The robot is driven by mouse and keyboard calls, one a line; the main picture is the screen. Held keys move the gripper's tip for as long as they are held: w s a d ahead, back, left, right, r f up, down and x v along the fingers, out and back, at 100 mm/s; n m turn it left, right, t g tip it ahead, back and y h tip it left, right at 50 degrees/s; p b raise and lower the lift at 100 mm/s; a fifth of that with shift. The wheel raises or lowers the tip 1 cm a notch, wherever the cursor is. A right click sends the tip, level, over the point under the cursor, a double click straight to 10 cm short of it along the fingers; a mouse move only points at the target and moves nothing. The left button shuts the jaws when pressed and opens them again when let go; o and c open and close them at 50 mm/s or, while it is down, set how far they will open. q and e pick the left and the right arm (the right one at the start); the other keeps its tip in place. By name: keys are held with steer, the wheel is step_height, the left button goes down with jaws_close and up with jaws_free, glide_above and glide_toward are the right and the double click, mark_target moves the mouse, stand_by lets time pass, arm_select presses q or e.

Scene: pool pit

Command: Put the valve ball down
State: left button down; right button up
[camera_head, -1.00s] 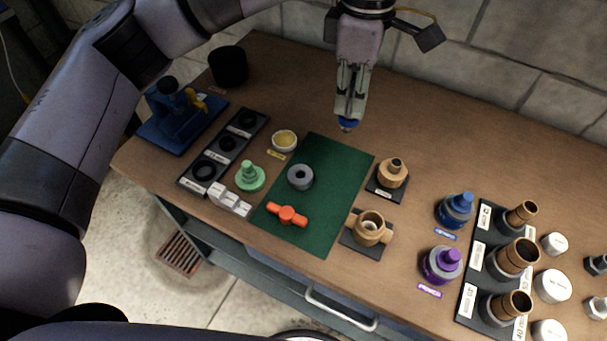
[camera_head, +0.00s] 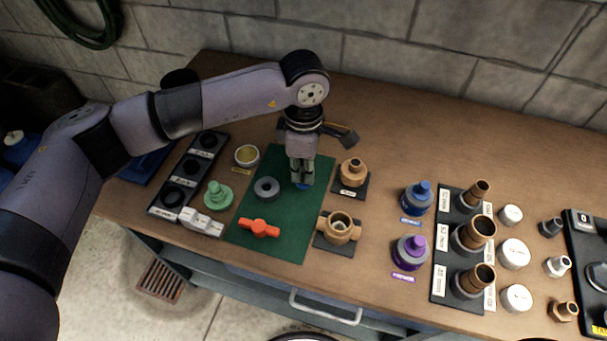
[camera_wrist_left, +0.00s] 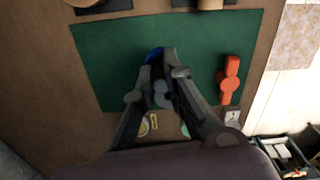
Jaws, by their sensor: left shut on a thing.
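My left gripper (camera_head: 302,180) points down over the right part of the green mat (camera_head: 290,237). It is shut on the blue valve ball (camera_head: 304,187), of which only a small part shows below the fingertips. In the left wrist view the ball's blue edge (camera_wrist_left: 153,54) shows at the fingertips, over the green mat (camera_wrist_left: 105,65). Whether the ball touches the mat, I cannot tell. My right gripper is not in view.
On the mat lie a grey ring (camera_head: 266,188), left of my gripper, and an orange handle (camera_head: 259,228). Brass fittings (camera_head: 352,172) and (camera_head: 340,228) stand to the right. A green part (camera_head: 217,195) and a bowl (camera_head: 247,155) stand to the left.

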mark_target(303, 181)
arm_select(q)
step_height(303, 181, down, 3)
steer(key=shift+f+p, duration=0.2)
steer(key=shift+p, duration=0.2)
steer(key=shift+f, duration=0.2)
steer(key=c, duration=1.7)
jaws_free()
steer(key=shift+o, duration=0.2)
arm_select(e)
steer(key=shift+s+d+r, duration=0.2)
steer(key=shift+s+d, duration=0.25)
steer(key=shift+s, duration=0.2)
arm_select(q)
steer(key=shift+r, duration=0.1)
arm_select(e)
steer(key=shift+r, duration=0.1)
arm_select(q)
steer(key=shift+r, duration=0.6)
step_height(303, 181, up, 11)
steer(key=b, duration=0.2)
steer(key=shift+b, duration=0.4)
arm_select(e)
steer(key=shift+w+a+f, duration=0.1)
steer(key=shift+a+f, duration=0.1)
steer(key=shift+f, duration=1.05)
